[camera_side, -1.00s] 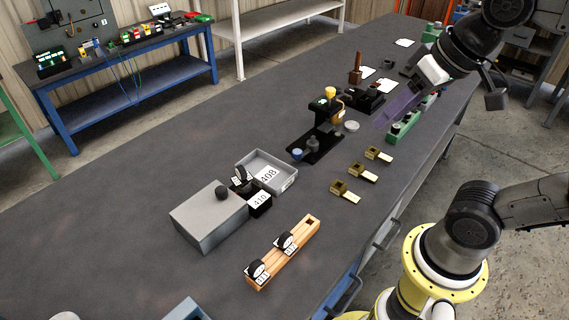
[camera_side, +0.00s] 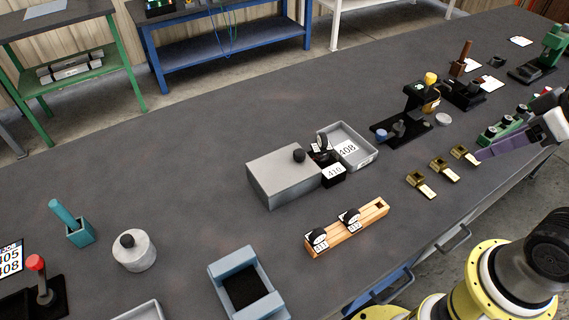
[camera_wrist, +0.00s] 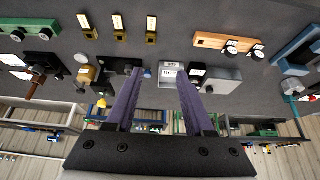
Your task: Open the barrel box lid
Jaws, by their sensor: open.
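A grey box (camera_side: 285,175) with a black ball knob (camera_side: 299,156) on top sits mid-table, its top closed. It also shows in the wrist view (camera_wrist: 224,84). A round pale canister (camera_side: 134,252) with a black knob stands at the front left, also closed. I cannot tell for sure which is the barrel box. My gripper (camera_side: 490,148) is at the right edge in the side view, its purple fingers by the green block, away from both. In the wrist view its fingers (camera_wrist: 161,74) are apart with nothing held between them.
A grey tray labelled 408 (camera_side: 367,156) and a black block labelled 410 (camera_side: 334,175) adjoin the grey box. A wooden rack (camera_side: 357,227) with round parts lies in front. Brass blocks (camera_side: 443,169) and a green block (camera_side: 509,127) are right.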

